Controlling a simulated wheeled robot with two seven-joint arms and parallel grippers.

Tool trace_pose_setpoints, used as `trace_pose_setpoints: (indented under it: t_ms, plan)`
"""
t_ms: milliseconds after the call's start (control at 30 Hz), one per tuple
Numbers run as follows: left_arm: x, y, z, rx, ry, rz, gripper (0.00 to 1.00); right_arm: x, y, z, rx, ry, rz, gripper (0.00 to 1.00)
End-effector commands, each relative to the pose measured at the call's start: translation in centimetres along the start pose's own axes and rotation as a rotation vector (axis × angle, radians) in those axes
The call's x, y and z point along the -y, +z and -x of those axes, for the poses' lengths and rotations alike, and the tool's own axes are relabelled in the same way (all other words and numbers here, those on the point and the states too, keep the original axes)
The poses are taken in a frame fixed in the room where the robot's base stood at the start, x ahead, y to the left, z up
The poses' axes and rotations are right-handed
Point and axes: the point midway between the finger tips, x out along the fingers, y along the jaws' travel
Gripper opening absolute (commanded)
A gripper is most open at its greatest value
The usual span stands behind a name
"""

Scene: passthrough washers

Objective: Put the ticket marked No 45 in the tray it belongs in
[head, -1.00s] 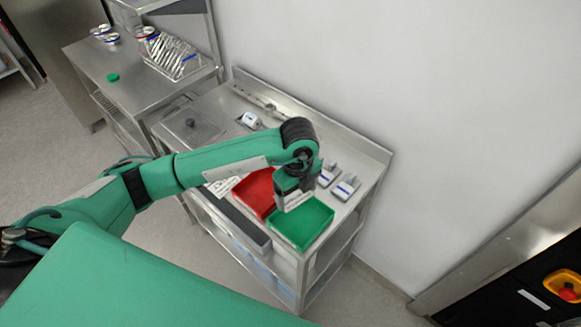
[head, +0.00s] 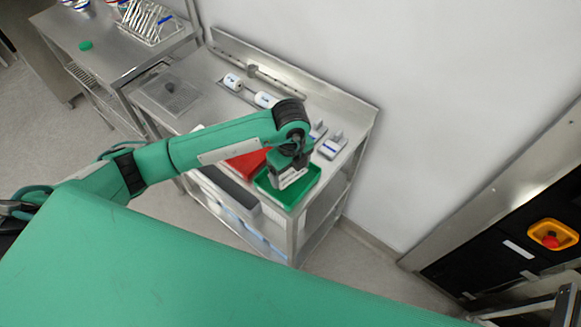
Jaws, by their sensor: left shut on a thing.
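My left gripper (head: 287,184) points down over the green tray (head: 312,186), its lower end low over or inside the tray. It is shut on what I take to be the ticket; a pale strip shows at its lower end, but no No 45 marking can be read. The red tray (head: 245,163) lies just left of the green one, partly hidden by my left arm. My right gripper is out of view.
White rolls (head: 265,99) lie at the back of the steel table. Small grey holders (head: 331,146) with blue labels stand right of the trays. A lidded steel pan (head: 170,95) is at the left. A wire rack (head: 150,22) stands on the farther counter.

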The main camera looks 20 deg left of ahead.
Motion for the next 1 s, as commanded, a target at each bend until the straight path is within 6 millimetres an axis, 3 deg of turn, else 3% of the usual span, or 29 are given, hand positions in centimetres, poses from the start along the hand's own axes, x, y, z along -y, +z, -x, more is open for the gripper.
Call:
trace_pose_setpoints:
  t_ms: [267,300,367,733,867,1000]
  plan:
    - [0.0,0.0,0.1,0.0,0.0,0.0,0.63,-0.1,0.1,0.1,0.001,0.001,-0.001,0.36]
    - [0.0,0.0,0.1,0.0,0.0,0.0,0.87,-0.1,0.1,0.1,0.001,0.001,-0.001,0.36]
    - [0.0,0.0,0.1,0.0,0.0,0.0,0.99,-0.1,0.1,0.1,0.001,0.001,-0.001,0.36]
    - [0.1,0.0,0.9,0.0,-0.003,-0.001,1.0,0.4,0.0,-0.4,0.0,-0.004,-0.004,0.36]
    - [0.1,0.0,3.0,0.002,-0.006,-0.002,1.0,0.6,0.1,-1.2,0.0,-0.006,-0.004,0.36]
    - [0.2,0.0,6.4,0.002,-0.008,-0.002,1.0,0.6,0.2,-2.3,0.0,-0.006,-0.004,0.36]
